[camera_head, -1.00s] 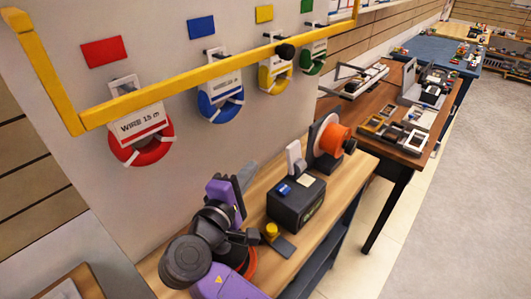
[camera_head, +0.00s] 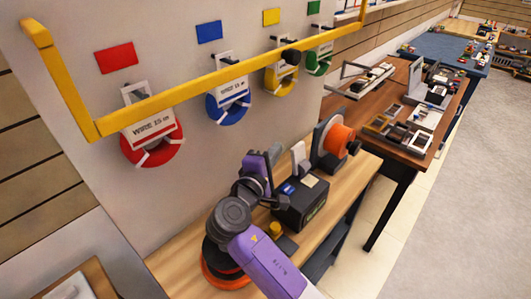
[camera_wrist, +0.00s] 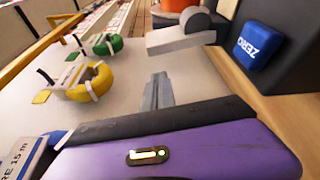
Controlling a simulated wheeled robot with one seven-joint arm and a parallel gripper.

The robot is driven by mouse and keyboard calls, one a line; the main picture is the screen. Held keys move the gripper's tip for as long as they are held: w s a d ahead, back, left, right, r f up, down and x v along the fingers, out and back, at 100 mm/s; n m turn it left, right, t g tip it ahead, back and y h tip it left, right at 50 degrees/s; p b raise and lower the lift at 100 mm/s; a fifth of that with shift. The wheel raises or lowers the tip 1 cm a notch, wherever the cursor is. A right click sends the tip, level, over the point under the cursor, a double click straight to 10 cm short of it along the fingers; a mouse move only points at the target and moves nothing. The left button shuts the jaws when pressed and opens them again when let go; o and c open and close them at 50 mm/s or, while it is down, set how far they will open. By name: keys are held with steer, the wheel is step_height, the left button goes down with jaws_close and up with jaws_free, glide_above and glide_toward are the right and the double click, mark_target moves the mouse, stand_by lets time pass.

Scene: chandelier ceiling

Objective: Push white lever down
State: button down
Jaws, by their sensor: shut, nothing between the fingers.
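The white lever (camera_head: 299,157) stands up at the left rear of a black box (camera_head: 301,204) on the wooden bench. In the wrist view the white lever (camera_wrist: 182,40) shows ahead of my gripper, with a rounded end. My gripper (camera_head: 276,157) is just left of the lever in the head view, with its purple body upright. In the wrist view its grey fingertips (camera_wrist: 157,92) are together and empty, below the lever in the picture. A gap seems to show between them. A blue button marked ZERO (camera_wrist: 259,45) is on the box, right of the lever.
An orange spool (camera_head: 338,139) stands behind the box. A yellow rail (camera_head: 205,85) and hanging wire coils, including a blue one (camera_head: 229,106), are along the wall.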

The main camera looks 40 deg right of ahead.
steer(key=shift+s+r, duration=0.15)
steer(key=shift+s, duration=0.5)
steer(key=shift+s+r, duration=0.15)
steer(key=shift+s, duration=0.45)
steer(key=shift+s, duration=0.1)
